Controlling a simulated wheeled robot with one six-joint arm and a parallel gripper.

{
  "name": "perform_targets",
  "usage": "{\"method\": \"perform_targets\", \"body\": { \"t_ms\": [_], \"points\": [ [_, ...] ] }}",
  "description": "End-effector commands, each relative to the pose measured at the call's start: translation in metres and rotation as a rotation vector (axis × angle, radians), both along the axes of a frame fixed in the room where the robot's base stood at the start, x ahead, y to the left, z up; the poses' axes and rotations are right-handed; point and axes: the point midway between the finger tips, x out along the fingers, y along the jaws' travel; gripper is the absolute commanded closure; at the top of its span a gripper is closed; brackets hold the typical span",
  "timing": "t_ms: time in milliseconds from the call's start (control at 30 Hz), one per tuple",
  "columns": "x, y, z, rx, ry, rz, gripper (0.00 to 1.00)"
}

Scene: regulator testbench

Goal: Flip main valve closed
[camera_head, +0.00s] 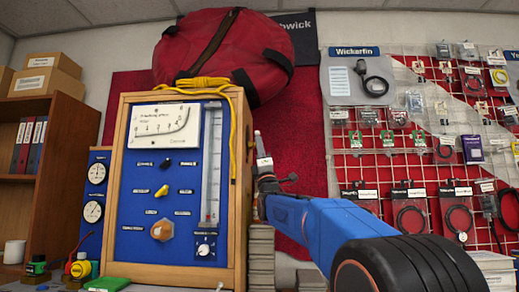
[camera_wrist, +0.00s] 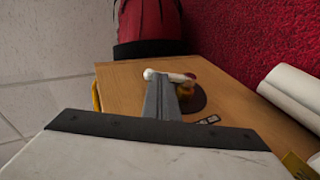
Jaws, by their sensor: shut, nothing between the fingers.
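The main valve is not clearly identifiable. In the head view my gripper (camera_head: 262,165) is just right of the box, whose blue front panel (camera_head: 140,190) faces the camera.
A red bag (camera_head: 205,50) and a yellow rope (camera_head: 205,82) rest on top of the box. A pegboard (camera_head: 420,150) with hanging packs and cables stands behind my arm. A wooden shelf (camera_head: 60,125) stands at left. A white roll (camera_wrist: 295,85) lies at right in the wrist view.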

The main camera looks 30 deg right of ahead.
Motion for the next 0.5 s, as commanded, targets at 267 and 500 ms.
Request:
{"method": "perform_targets", "body": {
  "t_ms": [267,500],
  "points": [
    [-0.003,0.002,0.015,0.111,0.163,0.002,1.00],
    [-0.001,0.001,0.023,0.180,0.265,0.001,1.00]
  ]
}}
